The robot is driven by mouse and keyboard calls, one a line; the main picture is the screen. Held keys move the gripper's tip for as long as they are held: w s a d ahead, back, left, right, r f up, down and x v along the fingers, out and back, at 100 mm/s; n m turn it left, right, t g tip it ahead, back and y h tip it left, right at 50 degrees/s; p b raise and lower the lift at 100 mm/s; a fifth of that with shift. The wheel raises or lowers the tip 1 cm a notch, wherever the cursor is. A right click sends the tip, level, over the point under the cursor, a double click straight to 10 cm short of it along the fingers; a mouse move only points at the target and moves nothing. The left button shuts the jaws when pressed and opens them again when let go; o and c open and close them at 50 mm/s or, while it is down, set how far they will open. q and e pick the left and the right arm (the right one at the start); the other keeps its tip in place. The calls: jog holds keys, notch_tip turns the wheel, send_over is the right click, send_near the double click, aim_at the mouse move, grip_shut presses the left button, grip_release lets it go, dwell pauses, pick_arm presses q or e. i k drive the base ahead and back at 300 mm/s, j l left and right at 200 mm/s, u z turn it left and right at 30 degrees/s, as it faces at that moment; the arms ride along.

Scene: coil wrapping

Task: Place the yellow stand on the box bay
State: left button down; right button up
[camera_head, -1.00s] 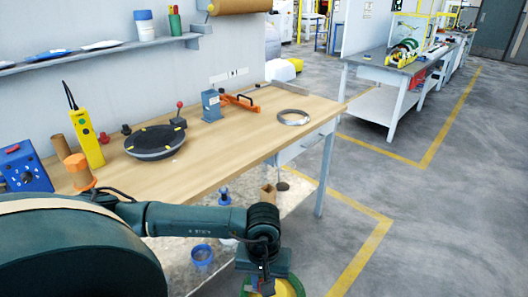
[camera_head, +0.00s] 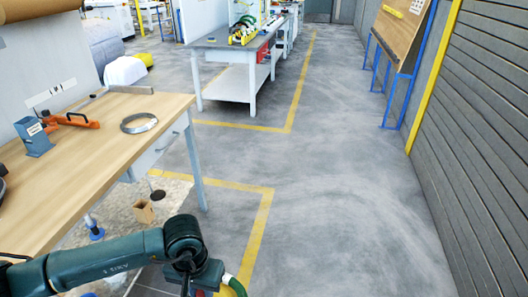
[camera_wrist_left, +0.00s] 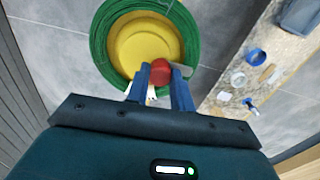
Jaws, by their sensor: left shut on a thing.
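The yellow stand (camera_wrist_left: 135,50) shows in the left wrist view as a round yellow disc with a green coil (camera_wrist_left: 101,42) around it. A red knob (camera_wrist_left: 159,73) sits at its edge, between the blue fingers of my left gripper (camera_wrist_left: 160,82), which is shut on the stand. In the head view, my left arm reaches in from the lower left and only a bit of the green coil (camera_head: 236,286) shows at the bottom edge. My right gripper is not in view. I cannot make out which thing is the box bay.
A wooden workbench (camera_head: 100,140) stands at left with a wire ring (camera_head: 139,123) and an orange tool (camera_head: 72,120) on it. A grey workbench (camera_head: 222,42) stands further back. A slatted wall (camera_head: 480,130) runs along the right. The grey floor (camera_head: 340,190) between is clear.

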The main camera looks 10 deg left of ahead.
aim_at(117, 104)
jog(key=i+z, duration=0.2)
jog(key=i, duration=0.8)
jog(key=i+l+u, duration=0.15)
jog(key=i, duration=0.9)
jog(key=i+l+u, duration=0.1)
jog(key=i+u, duration=0.35)
jog(key=i+l+u, duration=0.65)
jog(key=u, duration=0.2)
jog(key=i+l+u, duration=0.3)
jog(key=l, duration=0.3)
jog(key=i, duration=0.1)
